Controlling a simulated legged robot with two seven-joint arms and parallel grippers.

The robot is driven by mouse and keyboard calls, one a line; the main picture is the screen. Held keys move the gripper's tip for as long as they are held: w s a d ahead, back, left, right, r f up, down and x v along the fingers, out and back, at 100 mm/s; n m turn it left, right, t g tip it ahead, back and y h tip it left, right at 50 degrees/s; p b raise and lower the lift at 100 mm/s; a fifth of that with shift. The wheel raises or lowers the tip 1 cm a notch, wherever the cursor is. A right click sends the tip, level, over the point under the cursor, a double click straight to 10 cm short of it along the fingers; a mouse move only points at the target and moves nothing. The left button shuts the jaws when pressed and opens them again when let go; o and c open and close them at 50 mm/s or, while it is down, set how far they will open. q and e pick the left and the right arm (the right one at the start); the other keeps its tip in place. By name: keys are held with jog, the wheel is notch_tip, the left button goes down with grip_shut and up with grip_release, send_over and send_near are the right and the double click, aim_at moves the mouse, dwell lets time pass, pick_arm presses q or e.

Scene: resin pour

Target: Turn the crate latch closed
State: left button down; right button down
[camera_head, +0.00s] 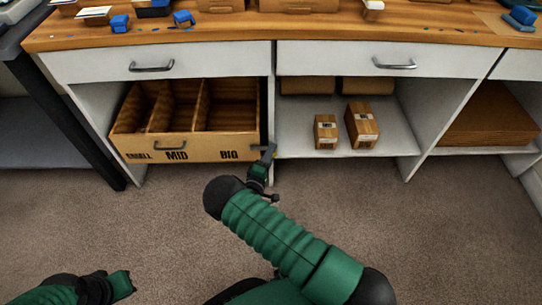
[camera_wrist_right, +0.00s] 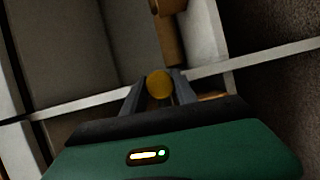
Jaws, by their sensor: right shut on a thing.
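The wooden crate (camera_head: 205,146) sits in the left bay of the white cabinet, with three open compartments and the words SMALL, MID and BIG on its front. My right gripper (camera_head: 267,158) is at the crate's front right corner, beside the bay's upright. In the right wrist view its fingers (camera_wrist_right: 158,92) are shut on a round brass-coloured knob (camera_wrist_right: 159,83), which looks like the latch's. The rest of the latch is hard to make out behind the gripper. My left gripper (camera_head: 119,285) is low at the left, over the carpet, away from the crate; its fingers are unclear.
The wooden worktop (camera_head: 240,30) above holds blue pieces and small boxes. Two drawers with handles lie under it. Two small cartons (camera_head: 362,125) stand on the middle shelf (camera_head: 300,150). A dark table leg (camera_head: 75,125) is at the left. The carpet in front is clear.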

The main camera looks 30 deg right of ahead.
pick_arm(q)
jog(key=shift+f, duration=0.25)
pick_arm(e)
jog(key=shift+a+f+n, duration=0.25)
jog(key=shift+a+n, duration=0.05)
jog(key=shift+n, duration=0.1)
jog(key=c, duration=1)
grip_release()
pick_arm(q)
jog(key=shift+a, duration=0.1)
pick_arm(e)
jog(key=shift+r, duration=0.1)
jog(key=shift+d, duration=0.15)
